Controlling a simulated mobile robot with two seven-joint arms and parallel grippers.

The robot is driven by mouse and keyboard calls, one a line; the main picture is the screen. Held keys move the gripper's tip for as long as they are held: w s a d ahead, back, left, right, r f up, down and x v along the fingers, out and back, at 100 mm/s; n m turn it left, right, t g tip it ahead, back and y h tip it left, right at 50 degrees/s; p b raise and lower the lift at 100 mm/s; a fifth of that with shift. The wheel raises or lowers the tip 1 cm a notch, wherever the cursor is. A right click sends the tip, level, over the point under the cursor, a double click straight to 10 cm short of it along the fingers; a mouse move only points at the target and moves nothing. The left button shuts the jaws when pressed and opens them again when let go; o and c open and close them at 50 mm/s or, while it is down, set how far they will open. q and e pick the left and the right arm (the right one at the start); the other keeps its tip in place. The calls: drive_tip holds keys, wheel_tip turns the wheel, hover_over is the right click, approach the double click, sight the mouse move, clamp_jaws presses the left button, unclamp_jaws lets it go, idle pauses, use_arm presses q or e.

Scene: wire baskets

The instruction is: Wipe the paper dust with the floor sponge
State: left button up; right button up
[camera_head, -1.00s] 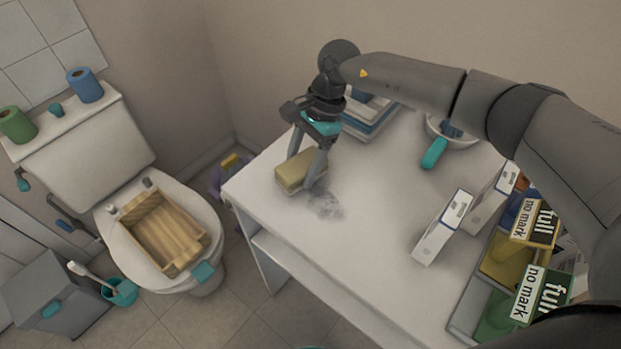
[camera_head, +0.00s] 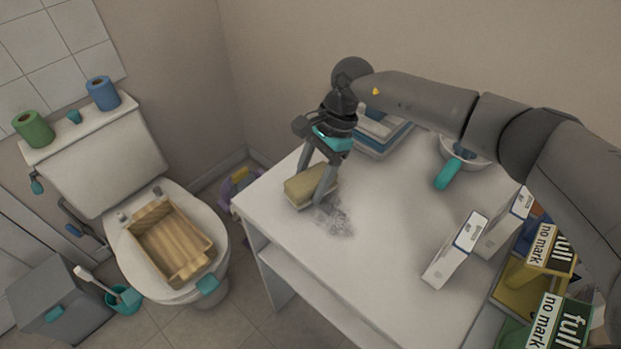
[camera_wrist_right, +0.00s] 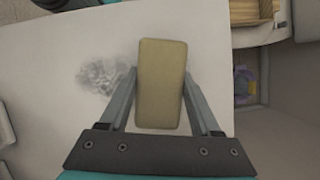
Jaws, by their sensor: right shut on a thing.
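The floor sponge (camera_head: 311,186) is a yellowish block with a paler underside. My right gripper (camera_head: 315,180) is shut on it near the left corner of the white table. The sponge is tilted a little in the head view; I cannot tell whether it touches the tabletop. In the right wrist view the sponge (camera_wrist_right: 162,84) sits between the two fingers. The paper dust (camera_head: 335,219) is a grey smudge on the table, just to the right of and below the sponge. It also shows left of the fingers in the wrist view (camera_wrist_right: 108,74). My left gripper is not in view.
The white table (camera_head: 375,270) has clear room in its middle. White boxes (camera_head: 455,250) stand toward its right, by bins marked "full" and "no mark". A toilet with a wooden crate (camera_head: 170,241) stands left.

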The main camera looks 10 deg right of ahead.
sight(341, 227)
drive_tip(key=shift+f+b, duration=0.75)
drive_tip(key=shift+f, duration=0.05)
idle(0.8)
drive_tip(key=shift+s+d+r+p, duration=0.1)
drive_tip(key=shift+s+d+p, duration=0.6)
drive_tip(key=shift+s, duration=0.15)
drive_tip(key=shift+s+d+p, duration=0.5)
drive_tip(key=shift+s+d, duration=0.25)
drive_tip(key=shift+s, duration=0.2)
drive_tip(key=shift+s+d+p, duration=0.45)
drive_tip(key=shift+s+d, duration=0.1)
drive_tip(key=shift+s, duration=0.2)
drive_tip(key=shift+s+d+p, duration=0.45)
drive_tip(key=shift+s+d, duration=0.4)
drive_tip(key=shift+s, duration=0.25)
